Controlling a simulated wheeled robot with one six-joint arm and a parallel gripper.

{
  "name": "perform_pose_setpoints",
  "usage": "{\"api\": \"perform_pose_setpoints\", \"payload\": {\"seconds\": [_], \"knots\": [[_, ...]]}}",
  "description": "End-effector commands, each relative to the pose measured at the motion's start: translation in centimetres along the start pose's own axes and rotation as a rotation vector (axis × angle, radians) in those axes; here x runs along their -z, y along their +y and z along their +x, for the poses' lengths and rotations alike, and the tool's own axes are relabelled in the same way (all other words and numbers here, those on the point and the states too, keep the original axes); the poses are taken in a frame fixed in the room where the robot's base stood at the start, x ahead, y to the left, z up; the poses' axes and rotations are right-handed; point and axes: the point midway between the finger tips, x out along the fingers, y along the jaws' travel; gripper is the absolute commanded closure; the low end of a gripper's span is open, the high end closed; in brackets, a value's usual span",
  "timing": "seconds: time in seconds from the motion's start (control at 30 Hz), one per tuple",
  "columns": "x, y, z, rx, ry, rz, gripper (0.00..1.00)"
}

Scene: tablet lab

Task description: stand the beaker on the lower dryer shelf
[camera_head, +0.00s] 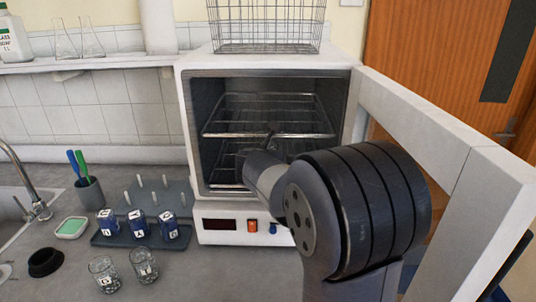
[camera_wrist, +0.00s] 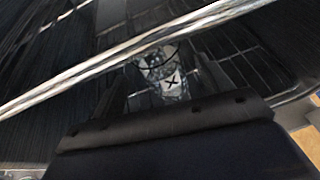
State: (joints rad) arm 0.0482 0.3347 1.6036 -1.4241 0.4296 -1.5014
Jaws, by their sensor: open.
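The clear beaker (camera_wrist: 163,70) with a white label marked X is inside the dryer (camera_head: 212,205), seen in the wrist view beyond a bright shelf bar. Shelf wires show around it, and it appears to stand on the lower shelf (camera_wrist: 238,68), though its base is hidden. My gripper (camera_wrist: 160,82) is open, with its dark fingers on either side of the beaker; I cannot tell whether they touch it. In the head view my arm reaches through the open dryer front below the upper shelf (camera_head: 235,135), and my wrist hides the beaker.
The open dryer door (camera_head: 430,130) stands close at the right of my arm. A wire basket (camera_head: 265,28) sits on top of the dryer.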

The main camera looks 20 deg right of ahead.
Motion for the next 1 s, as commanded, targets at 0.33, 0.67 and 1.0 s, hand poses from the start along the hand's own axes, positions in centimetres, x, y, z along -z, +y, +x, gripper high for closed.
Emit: {"api": "perform_pose_setpoints", "payload": {"seconds": [0.33, 0.67, 1.0], "knots": [[-0.1, 0.1, -5.9, -0.002, -0.003, 0.000, 0.26], [0.0, 0.0, -7.4, 0.000, -0.001, -0.002, 0.26], [-0.1, 0.0, -7.3, 0.000, -0.001, -0.001, 0.26]]}}
